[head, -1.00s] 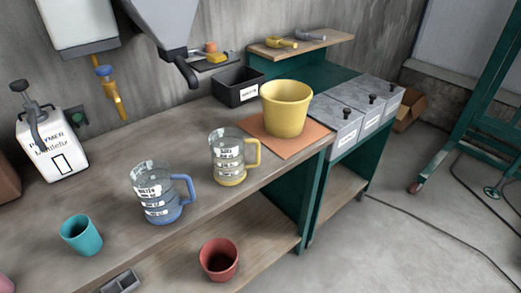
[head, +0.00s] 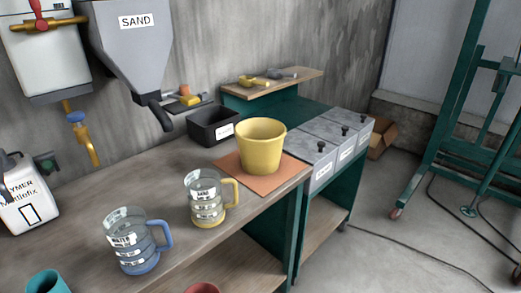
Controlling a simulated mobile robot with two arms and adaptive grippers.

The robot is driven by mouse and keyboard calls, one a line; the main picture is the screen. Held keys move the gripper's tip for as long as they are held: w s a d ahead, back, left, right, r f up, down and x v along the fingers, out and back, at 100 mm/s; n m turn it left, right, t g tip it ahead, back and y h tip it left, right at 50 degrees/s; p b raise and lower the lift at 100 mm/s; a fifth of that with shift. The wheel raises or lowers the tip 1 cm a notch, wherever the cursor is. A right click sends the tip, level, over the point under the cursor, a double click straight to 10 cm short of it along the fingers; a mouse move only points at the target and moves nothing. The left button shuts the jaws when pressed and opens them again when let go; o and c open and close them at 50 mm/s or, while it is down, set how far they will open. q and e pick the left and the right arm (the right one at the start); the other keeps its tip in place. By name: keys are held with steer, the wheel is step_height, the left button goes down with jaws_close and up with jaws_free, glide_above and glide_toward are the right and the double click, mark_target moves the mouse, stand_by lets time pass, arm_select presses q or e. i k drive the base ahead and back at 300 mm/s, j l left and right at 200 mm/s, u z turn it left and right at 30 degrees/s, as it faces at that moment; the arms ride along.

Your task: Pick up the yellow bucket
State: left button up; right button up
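The yellow bucket (head: 261,148) stands upright on an orange mat (head: 272,184) near the right end of the wooden workbench. It looks empty from what shows of its inside. Neither of my grippers is in the head view, and nothing touches the bucket.
A jug with a yellow handle (head: 206,203) and a jug with a blue handle (head: 129,243) stand left of the bucket. A black bin (head: 214,127) is behind it. Grey lidded boxes (head: 327,151) are to its right. A grey sand hopper (head: 135,55) hangs above the bench.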

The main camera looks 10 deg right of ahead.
mark_target(259, 141)
steer(key=i+l+u, duration=0.2)
steer(key=l, duration=0.35)
steer(key=l+u, duration=0.2)
steer(key=l, duration=0.3)
steer(key=i+l+u, duration=0.2)
steer(key=l, duration=0.4)
steer(key=k+j, duration=0.05)
steer(key=k, duration=0.05)
